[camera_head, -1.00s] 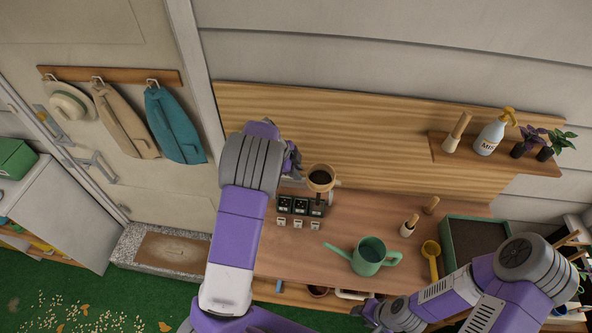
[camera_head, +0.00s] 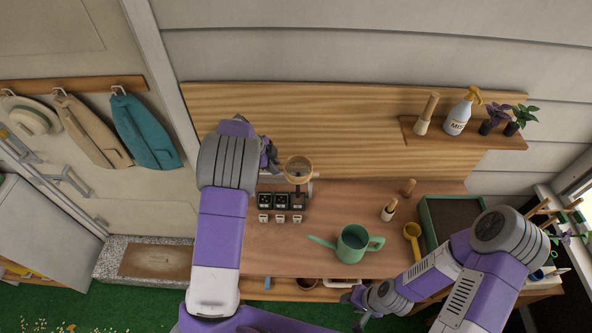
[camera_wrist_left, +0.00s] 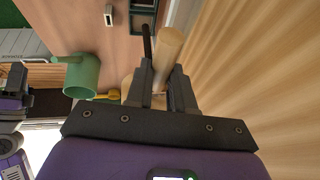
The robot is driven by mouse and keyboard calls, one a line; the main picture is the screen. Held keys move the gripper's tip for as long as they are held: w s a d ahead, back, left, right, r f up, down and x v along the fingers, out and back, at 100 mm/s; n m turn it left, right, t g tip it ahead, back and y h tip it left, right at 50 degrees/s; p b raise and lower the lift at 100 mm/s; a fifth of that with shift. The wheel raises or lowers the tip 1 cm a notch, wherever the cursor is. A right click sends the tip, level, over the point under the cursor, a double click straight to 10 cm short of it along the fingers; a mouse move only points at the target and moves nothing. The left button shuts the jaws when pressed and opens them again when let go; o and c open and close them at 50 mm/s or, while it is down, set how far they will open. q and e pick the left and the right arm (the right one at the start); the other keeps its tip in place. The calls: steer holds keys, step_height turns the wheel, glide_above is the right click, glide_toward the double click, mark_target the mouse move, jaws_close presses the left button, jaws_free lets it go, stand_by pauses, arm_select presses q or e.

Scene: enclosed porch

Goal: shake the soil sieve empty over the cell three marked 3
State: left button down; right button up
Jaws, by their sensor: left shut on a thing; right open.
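The soil sieve (camera_head: 299,161), a round wooden-rimmed sieve, is held above the bench by my left gripper (camera_head: 271,158). In the head view it hangs over the back of the rightmost cell (camera_head: 299,201) in a row of dark cells. Its inside looks pale; I cannot tell whether any soil is left. In the left wrist view the fingers (camera_wrist_left: 162,82) are shut on a light wooden piece (camera_wrist_left: 168,46) of the sieve. Small white tags (camera_head: 281,219) stand before the cells; their marks are too small to read. My right gripper (camera_head: 362,300) is open, low by the bench's front edge.
A green watering can (camera_head: 352,244) stands on the bench (camera_head: 320,225), right of the cells. Further right are a wooden-handled tool (camera_head: 389,209), a yellow scoop (camera_head: 413,241) and a green soil tray (camera_head: 427,226). A spray bottle (camera_head: 458,118) stands on the wall shelf.

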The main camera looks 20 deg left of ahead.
arm_select(q)
steer(key=shift+w+a, duration=0.15)
steer(key=shift+w, duration=0.35)
stand_by(1.0)
steer(key=shift+s+r, duration=0.1)
stand_by(0.6)
